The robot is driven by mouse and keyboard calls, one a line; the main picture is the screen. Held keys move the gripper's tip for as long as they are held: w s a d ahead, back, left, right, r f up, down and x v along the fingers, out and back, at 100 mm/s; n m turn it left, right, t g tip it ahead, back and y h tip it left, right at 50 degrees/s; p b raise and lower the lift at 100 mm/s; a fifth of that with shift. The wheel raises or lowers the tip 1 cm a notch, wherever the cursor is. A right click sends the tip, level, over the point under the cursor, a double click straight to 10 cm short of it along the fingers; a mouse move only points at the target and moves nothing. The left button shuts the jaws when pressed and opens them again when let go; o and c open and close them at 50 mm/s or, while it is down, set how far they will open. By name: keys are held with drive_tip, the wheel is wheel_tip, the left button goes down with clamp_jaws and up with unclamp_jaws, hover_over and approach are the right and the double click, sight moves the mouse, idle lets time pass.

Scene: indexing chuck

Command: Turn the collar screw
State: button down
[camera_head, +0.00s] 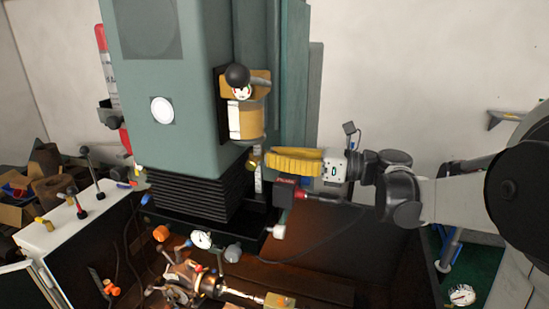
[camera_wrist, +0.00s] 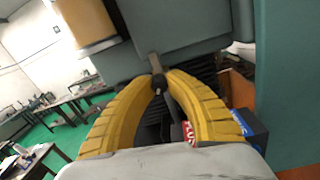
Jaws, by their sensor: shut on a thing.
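My gripper (camera_head: 268,158) has yellow ribbed fingers and reaches in from the right, beside the lower edge of the green machine column. In the wrist view, its two fingertips (camera_wrist: 158,80) come together on a small dark metal piece, which I take to be the collar screw (camera_wrist: 158,84). A grey bar (camera_wrist: 154,62) stands just beyond the tips. In the head view, a small brass-coloured knob (camera_head: 253,162) shows just left of the fingertips. The fingers hide part of the screw, and its turn angle cannot be read.
The green machine column (camera_head: 170,80) stands close behind my gripper, with black bellows (camera_head: 195,195) below. A black-knobbed lever (camera_head: 237,75) juts out above. A dark box with a red label (camera_head: 286,190) sits just under my fingers. A cable hangs below it.

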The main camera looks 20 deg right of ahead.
drive_tip(key=n+b, duration=0.1)
drive_tip(key=n, duration=0.3)
drive_tip(key=shift+n, duration=0.4)
drive_tip(key=n+b, duration=0.1)
drive_tip(key=n, duration=0.3)
drive_tip(key=n+b, duration=0.1)
drive_tip(key=n, duration=0.4)
drive_tip(key=shift+n+h, duration=0.3)
drive_tip(key=shift+h, duration=0.1)
drive_tip(key=n, duration=0.4)
drive_tip(key=shift+t+b, duration=0.3)
drive_tip(key=shift+b, duration=0.1)
drive_tip(key=n, duration=0.4)
drive_tip(key=shift+r+n+b, duration=0.1)
drive_tip(key=shift+n+b, duration=0.2)
drive_tip(key=shift+n, duration=0.1)
drive_tip(key=n, duration=0.4)
drive_tip(key=n+b, duration=0.1)
drive_tip(key=n, duration=0.4)
drive_tip(key=shift+n, duration=0.3)
drive_tip(key=n, duration=0.4)
drive_tip(key=shift+t+b, duration=0.3)
drive_tip(key=shift+n, duration=0.3)
